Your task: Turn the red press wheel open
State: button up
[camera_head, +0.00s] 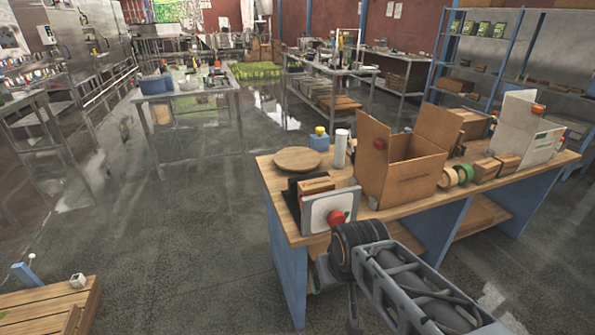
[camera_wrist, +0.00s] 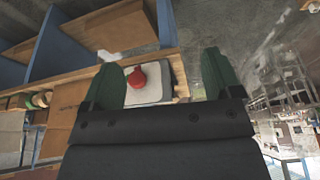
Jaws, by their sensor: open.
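A red press wheel (camera_head: 337,218) sits on the front of a white, rounded panel (camera_head: 315,213) at the near left corner of the wooden workbench. In the wrist view the red wheel (camera_wrist: 137,78) shows on the same pale panel (camera_wrist: 150,92), between my fingers and closer to the left one. My gripper (camera_wrist: 160,75) is open, its two green fingers apart with nothing held. It appears short of the wheel, though the exact gap is hard to tell. In the head view my dark wrist is just below the panel, and the fingers are not clearly visible.
The workbench (camera_head: 276,194) also holds a round wooden board (camera_head: 297,159), a white cylinder (camera_head: 341,149), an open cardboard box (camera_head: 412,175) and tape rolls (camera_head: 447,178). Other red round parts show near the box and on a white stand (camera_head: 519,120).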

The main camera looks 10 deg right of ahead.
aim_at(337, 217)
jog(key=k, duration=0.5)
jog(key=z, duration=0.45)
jog(key=i, duration=0.4)
jog(key=u, duration=0.2)
jog(key=k, duration=0.5)
jog(key=u, duration=1.5)
jog(key=i, duration=1.05)
jog(key=z, duration=1.85)
